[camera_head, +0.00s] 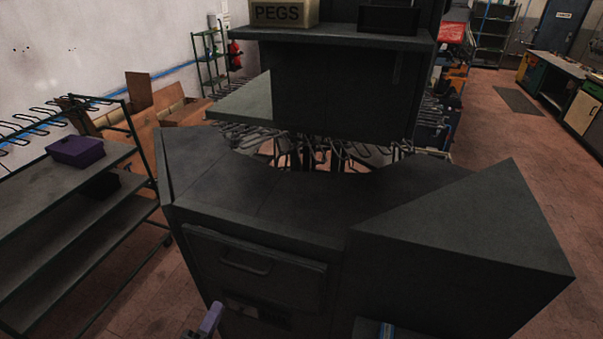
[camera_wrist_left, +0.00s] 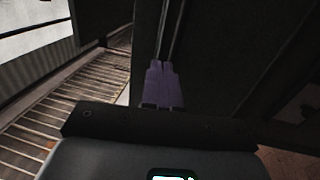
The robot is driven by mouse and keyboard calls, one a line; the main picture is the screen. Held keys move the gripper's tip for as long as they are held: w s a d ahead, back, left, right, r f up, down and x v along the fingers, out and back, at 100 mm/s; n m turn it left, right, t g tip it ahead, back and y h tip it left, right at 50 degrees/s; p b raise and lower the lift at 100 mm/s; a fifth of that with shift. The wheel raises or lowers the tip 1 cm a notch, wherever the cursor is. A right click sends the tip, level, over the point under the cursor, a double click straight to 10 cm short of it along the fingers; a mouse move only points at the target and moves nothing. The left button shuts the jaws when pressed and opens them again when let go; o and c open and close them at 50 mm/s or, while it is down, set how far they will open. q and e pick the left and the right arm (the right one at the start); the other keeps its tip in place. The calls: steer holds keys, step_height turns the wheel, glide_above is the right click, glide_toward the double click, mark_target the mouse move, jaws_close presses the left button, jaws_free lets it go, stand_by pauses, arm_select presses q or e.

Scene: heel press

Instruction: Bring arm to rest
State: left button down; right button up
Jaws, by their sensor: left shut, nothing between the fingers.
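My left gripper (camera_head: 213,314) shows at the bottom of the head view, low in front of the dark workbench (camera_head: 270,195). Its purple fingers also show in the left wrist view (camera_wrist_left: 160,70), shut together with nothing between them. They are close to the dark bench side, but I cannot tell whether they touch it. The bench has a drawer (camera_head: 255,268) with a bar handle, closed or nearly so. My right gripper is not seen in either view.
A wheeled rack (camera_head: 70,215) with a purple bin (camera_head: 75,151) stands at the left. A box labelled PEGS (camera_head: 283,13) sits on the upper shelf (camera_head: 345,38). A dark angular block (camera_head: 465,245) rises at the bench's right. Open floor (camera_head: 535,140) lies further right.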

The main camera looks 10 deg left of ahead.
arm_select(q)
steer(key=s+d+r+m+g+p, duration=0.1)
steer(key=s+d+m+g+p, duration=0.2)
steer(key=s+d+m+g, duration=0.5)
steer(key=s+a+m+g+y, duration=0.2)
steer(key=s+m+g, duration=0.2)
steer(key=s, duration=0.3)
steer(key=s+a+f+m+g+y, duration=0.1)
steer(key=s+m+g, duration=0.3)
steer(key=s, duration=0.4)
steer(key=shift+s+a+m+y+p, duration=0.15)
steer(key=shift+a+m+y+p, duration=0.2)
steer(key=shift+m+y, duration=0.2)
